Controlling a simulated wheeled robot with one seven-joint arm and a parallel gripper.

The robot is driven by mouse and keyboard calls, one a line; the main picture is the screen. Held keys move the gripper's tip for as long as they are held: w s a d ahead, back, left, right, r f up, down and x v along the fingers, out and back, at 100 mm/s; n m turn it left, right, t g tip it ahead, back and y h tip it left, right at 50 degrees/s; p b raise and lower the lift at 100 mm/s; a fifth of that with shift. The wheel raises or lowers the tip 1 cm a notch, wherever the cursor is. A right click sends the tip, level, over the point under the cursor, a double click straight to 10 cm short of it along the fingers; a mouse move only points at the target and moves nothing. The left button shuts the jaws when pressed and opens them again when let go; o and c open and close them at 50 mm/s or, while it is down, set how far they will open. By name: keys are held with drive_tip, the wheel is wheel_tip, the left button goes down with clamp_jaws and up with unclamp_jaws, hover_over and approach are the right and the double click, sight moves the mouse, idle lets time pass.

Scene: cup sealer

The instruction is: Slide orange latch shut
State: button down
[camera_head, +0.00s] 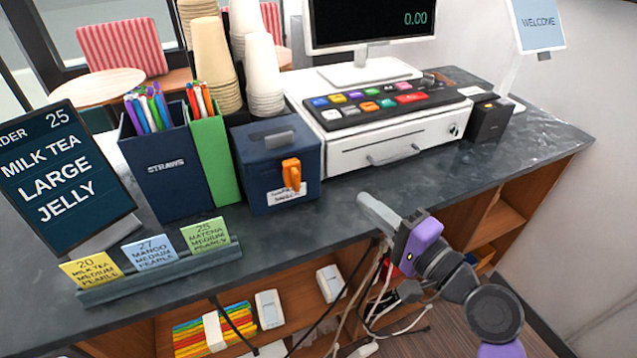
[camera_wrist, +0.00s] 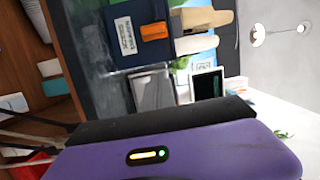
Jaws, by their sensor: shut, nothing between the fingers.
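The orange latch (camera_head: 291,174) is on the front face of a dark blue box (camera_head: 262,171) on the counter. It stands upright above a white label, and its closing position cannot be told. In the wrist view the orange latch (camera_wrist: 154,31) and the blue box (camera_wrist: 119,29) show turned sideways near the top. My gripper (camera_head: 366,203) is shut and empty, over the counter's front edge, to the right of the box and apart from it. The fingertips are hidden in the wrist view behind my purple wrist housing.
A green straw holder (camera_head: 213,150) and a navy straw holder (camera_head: 165,170) stand left of the box. Stacked cups (camera_head: 262,75) are behind it. A cash drawer (camera_head: 395,140) stands to its right. A card rack (camera_head: 160,275) lines the front edge. Bare counter (camera_head: 300,225) lies before the box.

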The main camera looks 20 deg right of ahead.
sight(293, 175)
drive_tip(key=shift+a+f, duration=0.15)
drive_tip(key=shift+a, duration=0.1)
drive_tip(key=w+a+p, duration=0.4)
drive_tip(key=w+a, duration=0.2)
drive_tip(key=w, duration=0.3)
drive_tip(key=shift+w+a, duration=0.25)
drive_tip(key=shift+w, duration=0.05)
idle(0.5)
